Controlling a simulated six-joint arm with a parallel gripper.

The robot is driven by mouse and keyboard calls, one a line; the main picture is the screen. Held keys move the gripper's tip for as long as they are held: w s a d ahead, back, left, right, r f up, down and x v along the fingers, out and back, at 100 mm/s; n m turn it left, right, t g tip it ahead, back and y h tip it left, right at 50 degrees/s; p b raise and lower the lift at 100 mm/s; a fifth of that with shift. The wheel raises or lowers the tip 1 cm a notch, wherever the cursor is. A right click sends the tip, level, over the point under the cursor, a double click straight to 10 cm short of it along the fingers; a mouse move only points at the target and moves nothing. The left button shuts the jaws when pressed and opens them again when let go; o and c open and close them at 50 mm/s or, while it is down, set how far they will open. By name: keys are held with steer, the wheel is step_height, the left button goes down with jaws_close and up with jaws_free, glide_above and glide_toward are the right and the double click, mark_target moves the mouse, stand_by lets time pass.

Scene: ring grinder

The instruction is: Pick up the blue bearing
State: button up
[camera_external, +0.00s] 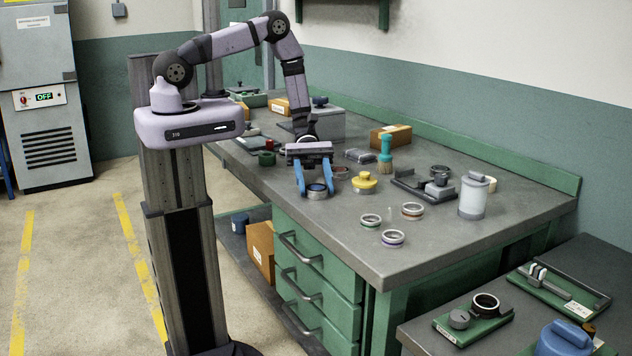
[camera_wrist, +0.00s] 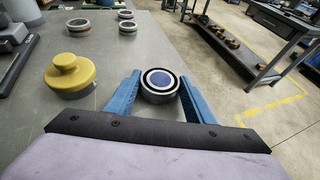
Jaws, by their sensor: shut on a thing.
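The blue bearing (camera_external: 317,190) is a short ring with a metal rim and a blue centre, near the front edge of the workbench. In the wrist view the bearing (camera_wrist: 160,86) sits between the blue fingertips of my gripper (camera_wrist: 159,92). In the external view my gripper (camera_external: 315,187) points down with its two blue fingers on either side of the bearing. The jaws are shut on it. The bearing looks upright, at or very near the bench top; I cannot tell whether it touches the surface.
A yellow knobbed piece (camera_external: 364,182) stands close by to the right, also in the wrist view (camera_wrist: 70,74). Several rings, one of them purple-edged (camera_external: 393,238), lie farther right. A teal brush (camera_external: 385,155) and white canister (camera_external: 474,195) stand behind. The bench front (camera_external: 340,228) is bare.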

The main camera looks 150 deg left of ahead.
mark_target(316, 184)
steer(key=shift+r, duration=0.2)
step_height(316, 184, up, 10)
steer(key=b, duration=0.2)
steer(key=shift+f+b, duration=0.15)
steer(key=shift+b, duration=0.15)
stand_by(0.4)
